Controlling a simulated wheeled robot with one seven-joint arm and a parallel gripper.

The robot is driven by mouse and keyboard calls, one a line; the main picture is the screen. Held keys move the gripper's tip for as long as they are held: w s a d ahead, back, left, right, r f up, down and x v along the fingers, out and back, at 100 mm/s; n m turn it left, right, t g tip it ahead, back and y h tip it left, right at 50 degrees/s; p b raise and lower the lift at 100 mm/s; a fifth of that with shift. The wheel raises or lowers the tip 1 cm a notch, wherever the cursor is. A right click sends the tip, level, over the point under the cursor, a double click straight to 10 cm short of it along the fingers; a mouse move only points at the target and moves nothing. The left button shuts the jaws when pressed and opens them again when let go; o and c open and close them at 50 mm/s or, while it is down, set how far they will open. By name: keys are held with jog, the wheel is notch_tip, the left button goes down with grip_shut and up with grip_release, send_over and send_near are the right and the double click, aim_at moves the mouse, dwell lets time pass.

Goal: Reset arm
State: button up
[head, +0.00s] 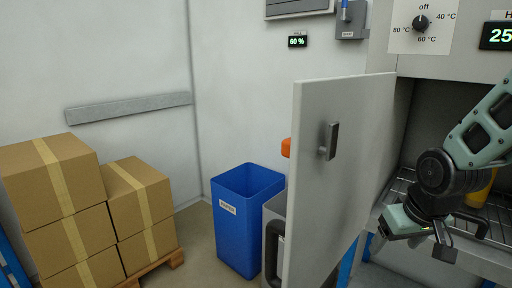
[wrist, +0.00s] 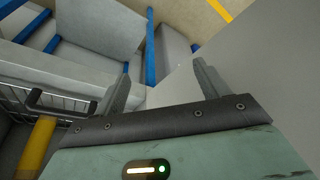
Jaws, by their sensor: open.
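My gripper (wrist: 163,90) is open and empty in the wrist view, its two grey fingers apart. In the head view my gripper (head: 373,243) is at the right, in front of the open cabinet and beside its open grey door (head: 335,170). The cabinet has a wire rack (head: 398,196) inside. A yellow object (head: 481,188) stands on the rack behind my arm, partly hidden; a yellow cylinder (wrist: 38,146) shows at the lower left of the wrist view.
The open door with its dark handle (head: 329,141) stands close left of my gripper. A temperature dial (head: 421,22) is above the cabinet.

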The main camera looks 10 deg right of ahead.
jog(key=s+a+f+n+g+b, duration=0.1)
jog(key=s+a+f+n+b, duration=0.3)
jog(key=a, duration=0.3)
jog(key=s+a+f+n+g+y+b, duration=0.1)
jog(key=s+a+f+n+g+b, duration=0.15)
jog(key=s+a, duration=0.4)
jog(key=s+a+f+n+b, duration=0.2)
jog(key=s+a+b, duration=0.25)
jog(key=a, duration=0.35)
notch_tip(320, 180, up, 14)
jog(key=p, duration=1.5)
jog(key=shift+d+r, duration=0.2)
jog(key=shift+d, duration=0.1)
